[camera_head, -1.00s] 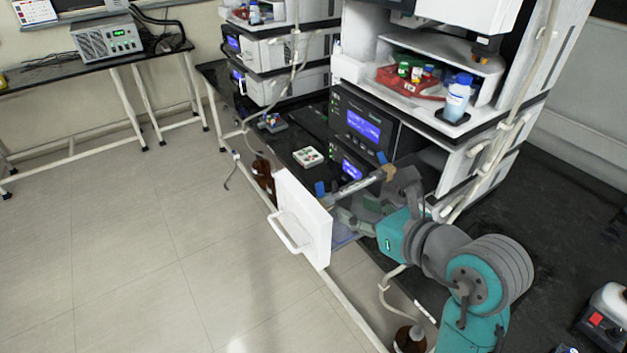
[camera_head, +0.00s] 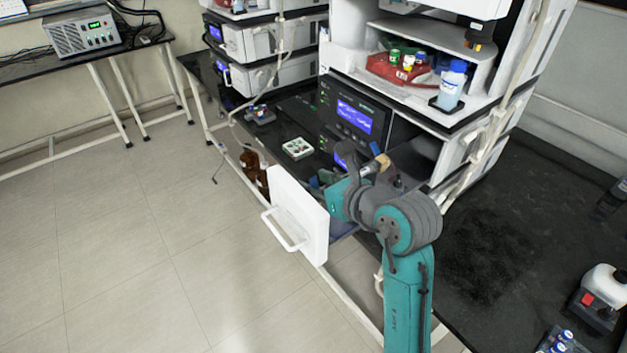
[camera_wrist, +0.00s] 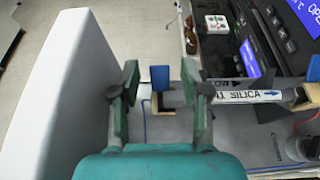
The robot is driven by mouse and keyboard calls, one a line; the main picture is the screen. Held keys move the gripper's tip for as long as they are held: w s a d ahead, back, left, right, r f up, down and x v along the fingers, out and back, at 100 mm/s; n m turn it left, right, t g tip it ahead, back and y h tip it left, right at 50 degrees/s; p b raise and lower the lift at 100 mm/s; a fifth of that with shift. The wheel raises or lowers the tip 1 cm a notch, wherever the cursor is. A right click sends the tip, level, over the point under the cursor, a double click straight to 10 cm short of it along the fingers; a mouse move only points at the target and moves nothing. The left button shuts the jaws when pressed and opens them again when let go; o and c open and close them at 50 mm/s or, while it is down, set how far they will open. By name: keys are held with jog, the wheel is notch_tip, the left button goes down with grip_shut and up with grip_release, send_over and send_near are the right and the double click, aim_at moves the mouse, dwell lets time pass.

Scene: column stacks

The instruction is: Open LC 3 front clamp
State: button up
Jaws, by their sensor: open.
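The column (camera_wrist: 248,97), a pale tube whose label reads "SILICA", lies across the opened drawer in the wrist view. A tan clamp (camera_wrist: 160,104) with an upright blue tab (camera_wrist: 160,77) stands at its left end. My gripper (camera_wrist: 160,98) is open, with one green finger on each side of the blue tab and a gap on both sides. Whether the fingers reach down to the tab's depth is unclear. A second tan clamp (camera_wrist: 309,95) is at the column's right end. In the head view my arm hides most of the column and the fingers.
The white drawer front (camera_head: 300,215) with its handle stands out from the stack, close on the left of my gripper. The instrument with a lit screen (camera_head: 357,118) is behind. A small white tray (camera_head: 298,149) lies on the black bench.

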aim_at(314, 177)
jog(key=shift+w+a+f, duration=0.25)
jog(key=shift+w+a, duration=0.05)
jog(key=shift+w, duration=0.2)
grip_shut()
jog(key=shift+w+a+g+h, duration=0.35)
jog(key=shift+g+h, duration=0.35)
jog(key=shift+g, duration=0.3)
jog(key=shift+w+a+f+g+h, duration=0.1)
jog(key=shift+w+f+g+h, duration=0.25)
jog(key=shift+g, duration=0.35)
jog(key=shift+w+f+g+h, duration=0.1)
jog(key=shift+g+h, duration=0.35)
jog(key=shift+g, duration=0.25)
